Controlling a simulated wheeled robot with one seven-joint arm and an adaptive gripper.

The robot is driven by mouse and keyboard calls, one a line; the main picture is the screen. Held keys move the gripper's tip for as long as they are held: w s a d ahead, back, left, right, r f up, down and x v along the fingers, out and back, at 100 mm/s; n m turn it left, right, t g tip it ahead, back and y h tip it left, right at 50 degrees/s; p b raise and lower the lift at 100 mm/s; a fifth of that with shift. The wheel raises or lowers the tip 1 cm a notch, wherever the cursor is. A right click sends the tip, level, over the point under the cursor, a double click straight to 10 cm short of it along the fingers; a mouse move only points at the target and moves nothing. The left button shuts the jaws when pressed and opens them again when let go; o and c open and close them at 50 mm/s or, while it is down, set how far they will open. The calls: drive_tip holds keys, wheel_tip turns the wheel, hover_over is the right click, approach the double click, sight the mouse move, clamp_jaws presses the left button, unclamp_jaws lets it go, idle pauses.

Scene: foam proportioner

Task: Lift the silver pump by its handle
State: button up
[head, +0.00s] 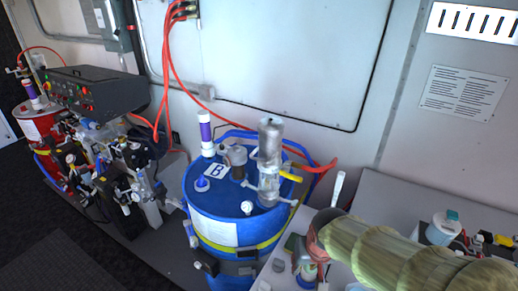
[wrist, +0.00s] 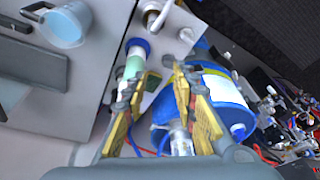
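The silver pump (head: 269,160) stands upright on top of the blue drum (head: 207,232), which bears a "B" label. A thin silver bar sticks out near its foot, and a yellow piece (head: 290,178) shows at its right side; I cannot tell which part is the handle. In the wrist view, a clear-silver cylinder (wrist: 180,142), likely the pump, shows between my fingers on the blue drum (wrist: 215,88). My gripper (wrist: 160,80) is open, with yellow pads apart and nothing clearly held. In the head view my sleeved arm is right of the drum and hides most of my gripper.
A green, white and blue bottle (wrist: 132,62) stands close to my left finger in the wrist view. A light-blue cup (head: 443,228) sits on the grey counter at right. A red hose (head: 172,75) runs along the wall behind the drum. Machinery with a black panel (head: 95,92) stands at left.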

drive_tip(key=w+a+f+m+t+p, duration=0.2)
drive_tip(key=w, duration=0.5)
drive_tip(key=w+a+f+m+t+p, duration=0.1)
drive_tip(key=w+a+f+m, duration=0.15)
drive_tip(key=w, duration=0.45)
drive_tip(key=m+t+y+p, duration=0.1)
drive_tip(key=m+t+y, duration=0.2)
drive_tip(key=m+t, duration=0.75)
approach(259, 160)
drive_tip(key=w+m+g, duration=0.1)
drive_tip(key=w, duration=0.2)
drive_tip(key=shift+m, duration=0.3)
drive_tip(key=shift+a+p+x, duration=0.2)
drive_tip(key=shift+p+x, duration=0.2)
drive_tip(key=shift+x, duration=3.5)
drive_tip(key=shift+s, duration=0.1)
drive_tip(key=c, duration=0.3)
drive_tip(key=c, duration=0.4)
clamp_jaws()
